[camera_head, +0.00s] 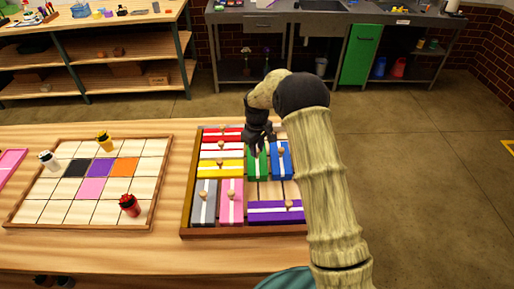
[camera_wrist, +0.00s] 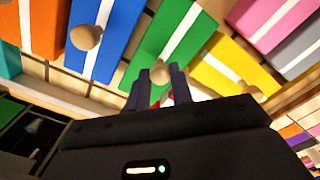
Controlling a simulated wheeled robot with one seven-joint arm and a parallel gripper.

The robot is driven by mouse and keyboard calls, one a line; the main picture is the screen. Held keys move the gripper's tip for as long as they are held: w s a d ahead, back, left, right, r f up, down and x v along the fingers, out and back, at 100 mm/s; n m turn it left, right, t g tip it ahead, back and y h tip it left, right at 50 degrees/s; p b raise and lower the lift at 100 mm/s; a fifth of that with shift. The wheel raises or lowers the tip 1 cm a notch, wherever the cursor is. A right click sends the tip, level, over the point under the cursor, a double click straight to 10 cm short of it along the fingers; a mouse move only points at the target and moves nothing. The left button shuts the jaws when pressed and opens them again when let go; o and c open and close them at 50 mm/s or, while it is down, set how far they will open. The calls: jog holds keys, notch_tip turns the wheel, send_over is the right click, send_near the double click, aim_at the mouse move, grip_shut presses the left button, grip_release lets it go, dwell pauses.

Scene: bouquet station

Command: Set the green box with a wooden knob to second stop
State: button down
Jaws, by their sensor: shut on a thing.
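The green box (camera_head: 257,167) with a white stripe lies in the wooden tray, left of the blue box (camera_head: 281,165) and right of the yellow box (camera_head: 220,169). My gripper (camera_head: 259,149) is over the green box. In the wrist view, the green box (camera_wrist: 180,30) is just beyond my fingers (camera_wrist: 160,80), which are shut on its round wooden knob (camera_wrist: 160,72). The fingers partly hide the knob. The blue box (camera_wrist: 97,40) and the yellow box (camera_wrist: 222,62) flank it in the wrist view.
Bare slats (camera_head: 266,190) show below the green and blue boxes. A grid board (camera_head: 60,213) with small figures stands left.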

jog(key=shift+w, duration=0.15)
jog(key=c, duration=1.2)
grip_release()
jog(key=shift+c, duration=0.2)
jog(key=shift+r, duration=0.1)
notch_tip(320, 180, up, 17)
jog(key=b, duration=0.2)
jog(key=shift+r, duration=0.15)
jog(key=s+d+f+m+t, duration=0.1)
jog(key=s+d+f+m, duration=0.1)
jog(key=s, duration=0.7)
jog(key=s+d+f+m, duration=0.2)
jog(key=s+d+m, duration=0.2)
jog(key=s, duration=0.6)
jog(key=s+d+f+m+t, duration=0.1)
jog(key=s+d+f+m, duration=0.1)
jog(key=s+d, duration=0.4)
jog(key=s+m, duration=0.1)
jog(key=s, duration=0.3)
jog(key=shift+d+f+t, duration=0.15)
jog(key=shift+d+t, duration=0.15)
jog(key=shift+d, duration=0.1)
